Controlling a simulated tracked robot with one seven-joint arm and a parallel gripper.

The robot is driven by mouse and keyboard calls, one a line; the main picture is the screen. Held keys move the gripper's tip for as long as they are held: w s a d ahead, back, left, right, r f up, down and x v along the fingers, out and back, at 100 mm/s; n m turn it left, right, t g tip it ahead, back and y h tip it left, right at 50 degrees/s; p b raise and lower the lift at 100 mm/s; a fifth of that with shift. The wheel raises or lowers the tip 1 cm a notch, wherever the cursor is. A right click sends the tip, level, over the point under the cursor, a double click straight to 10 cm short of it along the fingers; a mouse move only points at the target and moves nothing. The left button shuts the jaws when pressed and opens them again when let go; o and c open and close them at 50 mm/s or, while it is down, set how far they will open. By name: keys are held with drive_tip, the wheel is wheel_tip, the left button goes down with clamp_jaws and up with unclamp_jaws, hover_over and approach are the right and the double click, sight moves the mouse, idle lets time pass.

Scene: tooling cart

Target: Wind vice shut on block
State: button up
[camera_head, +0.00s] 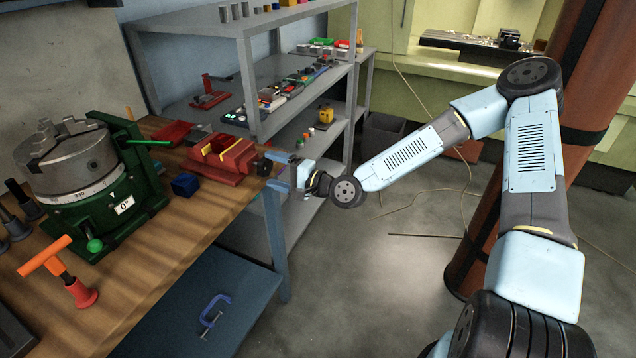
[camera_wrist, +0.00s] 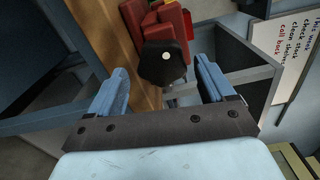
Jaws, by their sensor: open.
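The red vice (camera_head: 226,158) with yellow jaw strips stands near the bench's right edge. Its jaws look apart, with no block clearly visible between them. A small dark blue block (camera_head: 185,184) sits on the bench at the vice's near left side. The vice's black knob (camera_head: 262,166) faces my gripper (camera_head: 277,172). In the wrist view the dark knob (camera_wrist: 163,64) with a pale centre lies between and just beyond my open blue fingers (camera_wrist: 160,72), with gaps on both sides. Part of the red vice (camera_wrist: 160,22) shows behind it.
The wooden bench (camera_head: 150,262) also carries a green-based chuck (camera_head: 80,170) left of the vice and an orange-handled tool (camera_head: 60,268). Grey shelves (camera_head: 250,85) with several small items stand behind. A blue clamp (camera_head: 215,310) lies on a lower surface. Floor to the right is mostly free.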

drive_tip(key=v, duration=1.2)
drive_tip(key=shift+s+d, duration=0.15)
drive_tip(key=shift+d, duration=0.2)
idle(0.9)
drive_tip(key=shift+r, duration=0.1)
idle(0.5)
